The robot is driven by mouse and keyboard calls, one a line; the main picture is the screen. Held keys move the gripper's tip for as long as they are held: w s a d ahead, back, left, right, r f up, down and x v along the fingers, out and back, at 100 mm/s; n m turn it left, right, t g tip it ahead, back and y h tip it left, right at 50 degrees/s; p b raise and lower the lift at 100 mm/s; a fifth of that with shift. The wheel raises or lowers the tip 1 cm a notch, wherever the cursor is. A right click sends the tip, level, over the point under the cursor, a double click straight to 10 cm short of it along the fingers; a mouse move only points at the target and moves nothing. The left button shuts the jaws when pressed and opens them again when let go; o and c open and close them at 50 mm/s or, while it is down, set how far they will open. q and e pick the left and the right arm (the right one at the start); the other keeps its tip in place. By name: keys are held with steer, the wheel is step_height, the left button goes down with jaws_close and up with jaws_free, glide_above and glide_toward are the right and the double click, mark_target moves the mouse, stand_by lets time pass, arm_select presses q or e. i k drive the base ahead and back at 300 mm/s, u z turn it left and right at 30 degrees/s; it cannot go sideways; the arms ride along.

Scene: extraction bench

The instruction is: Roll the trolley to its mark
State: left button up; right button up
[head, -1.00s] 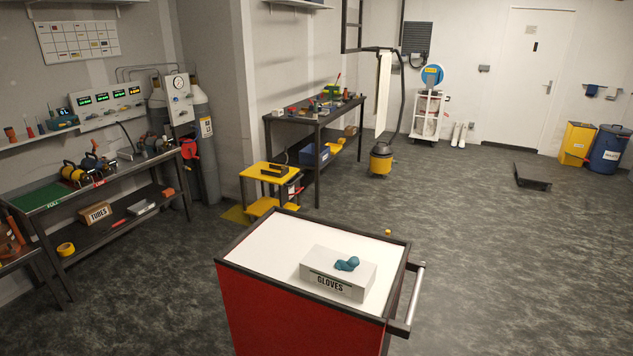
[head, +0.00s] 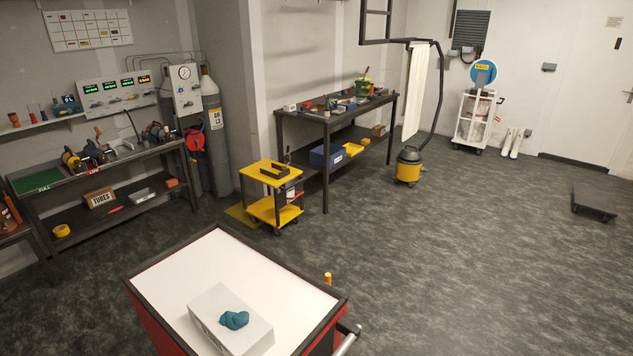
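A small yellow two-shelf trolley (head: 290,212) on casters stands at the middle left of the head view, in front of the dark workbench. A dark open-topped holder (head: 275,172) sits on its top shelf. Neither of my grippers is in view.
A red cart with a white top (head: 165,270) fills the near foreground, bearing a glove box (head: 245,335); its handle (head: 348,338) juts out right. A yellow vacuum (head: 408,170) and a low dark platform (head: 594,208) stand further off. Floor right of the cart is clear.

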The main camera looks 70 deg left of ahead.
mark_target(275, 197)
steer(key=i, duration=1.1)
steer(key=u, duration=1.3)
steer(key=i, duration=2.7)
steer(key=u, duration=2.45)
steer(key=i, duration=3.2)
steer(key=z, duration=0.7)
